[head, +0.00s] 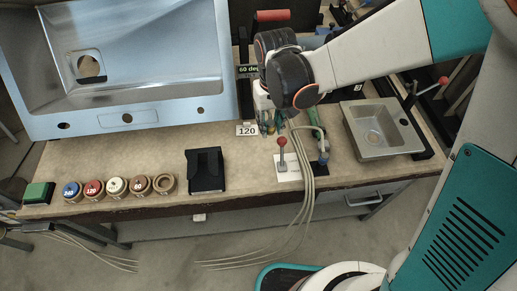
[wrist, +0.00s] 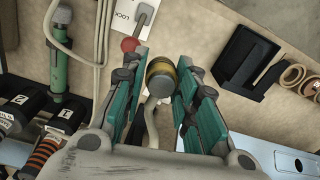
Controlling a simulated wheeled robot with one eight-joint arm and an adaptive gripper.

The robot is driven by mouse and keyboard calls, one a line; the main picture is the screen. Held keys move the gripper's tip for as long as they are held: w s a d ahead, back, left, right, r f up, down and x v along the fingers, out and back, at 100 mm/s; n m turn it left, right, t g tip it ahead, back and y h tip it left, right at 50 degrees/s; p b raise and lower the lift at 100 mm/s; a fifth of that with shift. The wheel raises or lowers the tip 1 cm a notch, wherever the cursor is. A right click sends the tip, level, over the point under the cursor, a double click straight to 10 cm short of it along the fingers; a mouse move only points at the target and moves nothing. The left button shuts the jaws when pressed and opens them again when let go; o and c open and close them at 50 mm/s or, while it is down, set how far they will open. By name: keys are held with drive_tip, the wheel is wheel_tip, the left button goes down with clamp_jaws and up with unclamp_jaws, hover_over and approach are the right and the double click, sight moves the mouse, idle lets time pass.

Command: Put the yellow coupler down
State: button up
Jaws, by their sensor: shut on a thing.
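The yellow coupler (wrist: 160,76) has a brass-yellow band and a grey round face. In the wrist view it sits between the teal-padded fingers of my gripper (wrist: 158,84), which is shut on it, with a pale hose running back from it. In the head view my gripper (head: 269,124) is over the bench near the 120 label, and I cannot make out the coupler there. The gap between the coupler and the bench cannot be told.
A red-knobbed lever (head: 282,143) stands on a white plate, with hoses beside it. A green-bodied tool (wrist: 60,60) is left of my fingers.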

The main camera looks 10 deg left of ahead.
drive_tip(key=r+n, duration=0.1)
drive_tip(key=r, duration=0.1)
hover_over(253, 170)
wheel_tip(253, 170, down, 20)
drive_tip(key=b, duration=0.6)
drive_tip(key=shift+s+f+b, duration=0.1)
drive_tip(key=shift+f+b, duration=0.15)
drive_tip(key=shift+b, duration=0.15)
drive_tip(key=shift+f, duration=0.15)
drive_tip(key=o, duration=1)
wheel_tip(253, 170, up, 12)
drive_tip(key=p, duration=0.4)
drive_tip(key=shift+r+p, duration=0.2)
drive_tip(key=shift+p, duration=0.15)
